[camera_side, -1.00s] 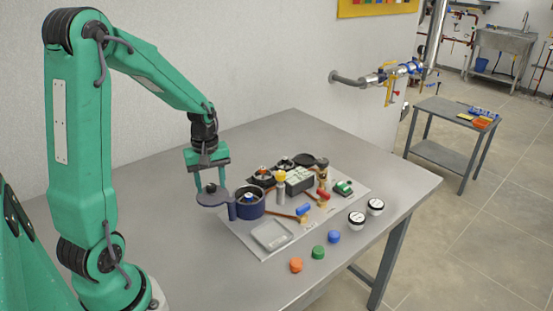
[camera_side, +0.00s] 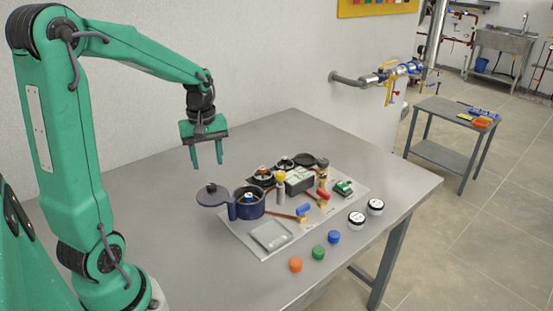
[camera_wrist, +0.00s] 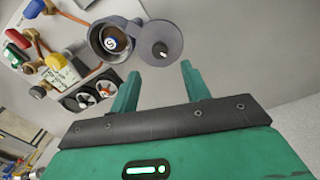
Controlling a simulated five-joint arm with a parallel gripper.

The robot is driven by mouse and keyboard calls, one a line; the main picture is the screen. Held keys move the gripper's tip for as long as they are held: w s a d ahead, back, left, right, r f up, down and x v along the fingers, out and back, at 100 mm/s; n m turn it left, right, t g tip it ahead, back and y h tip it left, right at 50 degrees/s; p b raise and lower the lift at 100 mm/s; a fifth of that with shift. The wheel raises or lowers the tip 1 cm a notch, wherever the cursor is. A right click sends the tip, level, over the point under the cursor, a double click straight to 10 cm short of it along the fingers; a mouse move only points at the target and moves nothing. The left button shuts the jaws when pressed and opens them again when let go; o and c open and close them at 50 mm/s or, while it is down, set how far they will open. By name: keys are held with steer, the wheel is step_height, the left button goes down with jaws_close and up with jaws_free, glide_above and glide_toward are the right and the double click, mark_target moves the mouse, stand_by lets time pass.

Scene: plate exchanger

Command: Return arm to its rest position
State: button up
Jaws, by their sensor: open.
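My green gripper (camera_side: 207,166) is open and empty, raised above the table behind the dark blue pot's lid. In the wrist view its two fingers (camera_wrist: 160,85) stand apart with only bare table between them. The dark blue round pot (camera_side: 250,206) stands at the left edge of the grey plate, with a small white-and-blue item inside. Its lid (camera_side: 212,196) is swung out to the left, with a dark knob on top. The pot also shows in the wrist view (camera_wrist: 97,42), with the lid (camera_wrist: 160,40) beside it. The gripper touches neither.
The grey plate (camera_side: 258,252) carries valves with red and blue handles, a grey box and dark round fittings. Orange (camera_side: 296,265), green (camera_side: 319,252) and blue (camera_side: 334,237) caps and two gauges (camera_side: 357,219) lie at the front right. The table's left part is clear.

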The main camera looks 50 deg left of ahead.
stand_by(0.3)
steer(key=s+d+r+m+t, duration=0.2)
steer(key=s+d+r+m, duration=0.2)
steer(key=d+m, duration=0.3)
steer(key=s+d+r+m+t, duration=0.3)
steer(key=d+m, duration=0.4)
steer(key=d, duration=0.3)
steer(key=shift+s+r+m+t, duration=0.3)
steer(key=shift+s+r+m, duration=0.15)
steer(key=shift+s, duration=0.55)
